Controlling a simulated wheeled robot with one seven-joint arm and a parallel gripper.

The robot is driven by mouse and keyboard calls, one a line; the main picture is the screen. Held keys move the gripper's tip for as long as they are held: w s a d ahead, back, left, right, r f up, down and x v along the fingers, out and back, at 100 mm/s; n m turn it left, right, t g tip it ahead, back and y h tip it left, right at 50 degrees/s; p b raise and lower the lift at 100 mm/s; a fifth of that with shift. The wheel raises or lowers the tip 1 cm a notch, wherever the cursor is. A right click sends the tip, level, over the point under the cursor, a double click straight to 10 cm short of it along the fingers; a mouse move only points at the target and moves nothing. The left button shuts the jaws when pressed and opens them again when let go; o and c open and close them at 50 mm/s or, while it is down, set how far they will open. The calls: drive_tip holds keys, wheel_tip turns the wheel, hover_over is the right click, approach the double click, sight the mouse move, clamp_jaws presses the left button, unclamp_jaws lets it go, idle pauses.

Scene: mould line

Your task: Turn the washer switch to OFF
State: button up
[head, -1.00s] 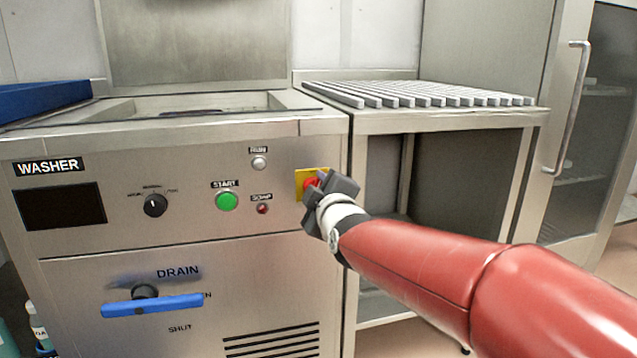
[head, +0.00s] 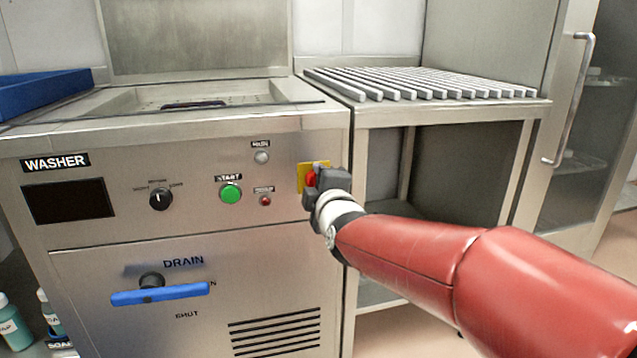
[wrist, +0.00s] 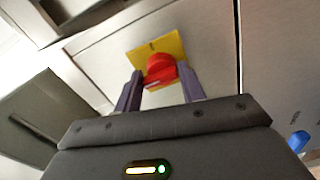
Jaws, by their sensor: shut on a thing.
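The washer front carries a red switch knob (head: 310,179) on a yellow plate (head: 303,171), at the right end of the panel. In the wrist view the red knob (wrist: 160,70) sits between my two fingers, in front of the yellow plate (wrist: 172,44). My gripper (head: 319,181) is shut on the red knob, and it partly hides the knob and plate in the head view. It also shows in the wrist view (wrist: 161,84). No position marks are readable on the yellow plate.
Left of the switch are a green START button (head: 231,193), a small red lamp (head: 265,201), a black selector knob (head: 161,199) and a dark display (head: 67,200). Below is a blue DRAIN handle (head: 160,294). A slatted rack table (head: 450,113) stands at the right.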

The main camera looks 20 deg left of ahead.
drive_tip(key=shift+s+a+f, duration=0.15)
drive_tip(key=shift+a+f, duration=0.1)
drive_tip(key=shift+f, duration=0.2)
drive_tip(key=o, duration=0.8)
drive_tip(key=shift+r, duration=0.1)
drive_tip(key=shift+d+r, duration=0.1)
drive_tip(key=shift+r, duration=0.05)
drive_tip(key=v, duration=0.7)
drive_tip(key=shift+s+d, duration=0.25)
